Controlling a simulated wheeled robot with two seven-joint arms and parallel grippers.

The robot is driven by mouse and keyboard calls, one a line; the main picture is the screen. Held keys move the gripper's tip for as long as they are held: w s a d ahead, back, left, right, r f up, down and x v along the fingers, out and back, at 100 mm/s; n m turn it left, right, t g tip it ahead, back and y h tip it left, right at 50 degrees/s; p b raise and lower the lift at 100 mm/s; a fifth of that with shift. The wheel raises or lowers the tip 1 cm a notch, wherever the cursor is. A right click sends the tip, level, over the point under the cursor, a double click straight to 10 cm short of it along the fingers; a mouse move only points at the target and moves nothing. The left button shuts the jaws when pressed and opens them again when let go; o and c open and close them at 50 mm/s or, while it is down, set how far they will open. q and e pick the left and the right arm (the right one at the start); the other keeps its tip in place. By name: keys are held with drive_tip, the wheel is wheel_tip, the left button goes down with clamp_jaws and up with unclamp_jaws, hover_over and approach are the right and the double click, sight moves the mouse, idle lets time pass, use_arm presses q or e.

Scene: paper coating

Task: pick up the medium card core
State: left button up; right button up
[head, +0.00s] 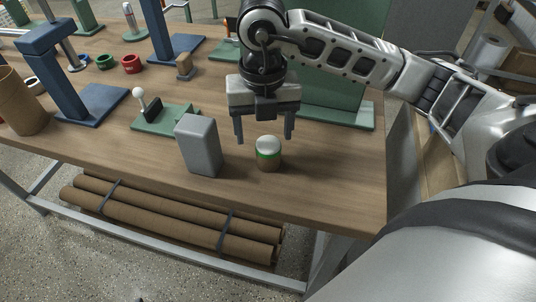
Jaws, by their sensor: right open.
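A short brown card core (268,162) with a green band and a whitish top stands upright near the front edge of the table, towards the right. I cannot tell its size name for sure. My right gripper (264,134) points down with its two fingers apart, one to each side above this core. It looks empty, and I cannot tell the exact height of the fingertips over the core. A larger brown card tube (20,103) stands upright at the table's left edge. My left gripper is not in view.
A grey block (199,146) stands just left of the core. A green fixture (165,117) with a white-knobbed lever and blue stands (90,104) are further left. Wood table (335,180) is clear to the right.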

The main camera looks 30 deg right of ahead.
sight(269, 143)
drive_tip(key=f, duration=0.3)
drive_tip(key=s+f, duration=0.1)
drive_tip(key=f, duration=0.1)
drive_tip(key=shift+d+f+p, duration=0.25)
drive_tip(key=shift+f+p, duration=0.05)
drive_tip(key=shift+p, duration=0.05)
drive_tip(key=shift+w+f, duration=0.1)
drive_tip(key=shift+f, duration=0.25)
drive_tip(key=shift+c, duration=0.3)
drive_tip(key=c, duration=1)
